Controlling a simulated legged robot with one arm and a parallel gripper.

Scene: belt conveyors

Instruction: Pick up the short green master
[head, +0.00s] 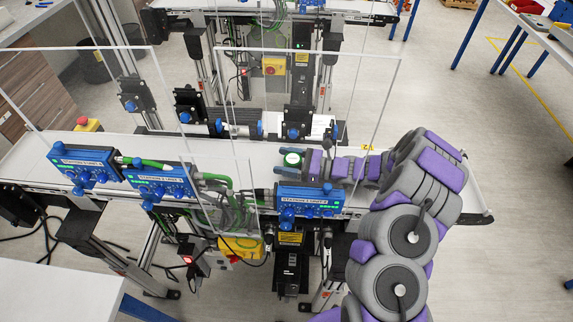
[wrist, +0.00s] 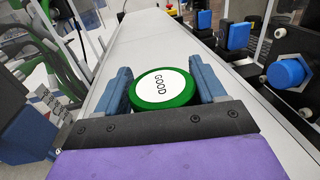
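The short green master (wrist: 163,88) is a low round green piece with a white top reading "GOOD". In the wrist view it sits between the two blue-grey fingers of my gripper (wrist: 165,85). The fingers are spread about the width of the piece, one close at each side. I cannot tell whether they press on it. In the head view the green piece (head: 292,158) shows over the white belt, at the left end of my gripper (head: 302,160). I cannot tell whether it rests on the belt or is just above it.
The white conveyor belt (head: 455,190) runs across, with blue station boxes (head: 310,200) along its near edge. Clear panels stand around it. Black and blue sensor mounts (head: 293,132) stand behind the belt. A red stop button (head: 83,121) is at the left.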

